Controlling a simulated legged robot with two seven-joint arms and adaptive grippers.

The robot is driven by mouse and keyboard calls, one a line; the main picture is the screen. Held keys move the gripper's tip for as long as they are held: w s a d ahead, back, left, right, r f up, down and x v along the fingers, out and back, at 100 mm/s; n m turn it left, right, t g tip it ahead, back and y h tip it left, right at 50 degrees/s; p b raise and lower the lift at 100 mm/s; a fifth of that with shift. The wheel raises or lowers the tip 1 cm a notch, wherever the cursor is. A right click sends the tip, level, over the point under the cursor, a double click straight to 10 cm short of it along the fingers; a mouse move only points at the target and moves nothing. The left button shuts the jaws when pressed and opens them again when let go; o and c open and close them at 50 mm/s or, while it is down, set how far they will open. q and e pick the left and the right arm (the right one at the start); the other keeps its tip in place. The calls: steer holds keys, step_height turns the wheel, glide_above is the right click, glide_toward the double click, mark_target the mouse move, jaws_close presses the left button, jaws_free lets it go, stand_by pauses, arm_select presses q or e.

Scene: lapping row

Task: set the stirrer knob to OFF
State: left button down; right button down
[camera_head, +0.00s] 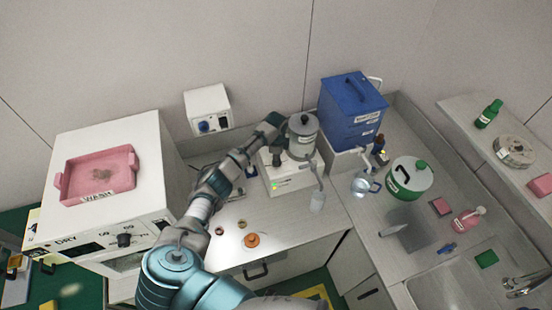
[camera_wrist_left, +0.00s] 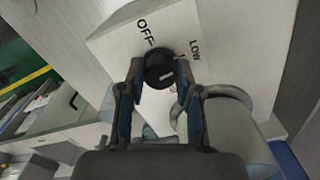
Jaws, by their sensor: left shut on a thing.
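The stirrer knob (camera_wrist_left: 159,72) is round and black, on a white panel (camera_wrist_left: 225,35) in the left wrist view. The panel reads OFF above the knob and LOW to its upper right; a third label below is partly hidden. A short white mark shows on the knob's face, but I cannot tell which label it points to. My left gripper (camera_wrist_left: 157,80) is shut on the knob, one finger on each side. In the head view the left gripper (camera_head: 277,158) is at the white stirrer box (camera_head: 290,181), and the knob is hidden there. My right gripper is not in view.
A grey lidded pot (camera_head: 302,140) stands close beside the left gripper. A white box with a blue knob (camera_head: 207,111) is behind left.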

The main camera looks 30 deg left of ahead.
arm_select(q)
steer(key=n, duration=0.3)
steer(key=shift+d+f+n, duration=0.15)
steer(key=shift+n, duration=0.15)
steer(key=n, duration=0.4)
steer(key=shift+n, duration=0.3)
steer(key=n, duration=0.5)
steer(key=shift+n, duration=1.3)
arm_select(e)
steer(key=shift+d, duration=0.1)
arm_select(q)
steer(key=shift+r, duration=0.2)
steer(key=c, duration=1)
jaws_free()
steer(key=shift+o, duration=1.1)
steer(key=shift+w+f, duration=0.1)
steer(key=shift+w, duration=0.05)
steer(key=shift+w+f, duration=0.1)
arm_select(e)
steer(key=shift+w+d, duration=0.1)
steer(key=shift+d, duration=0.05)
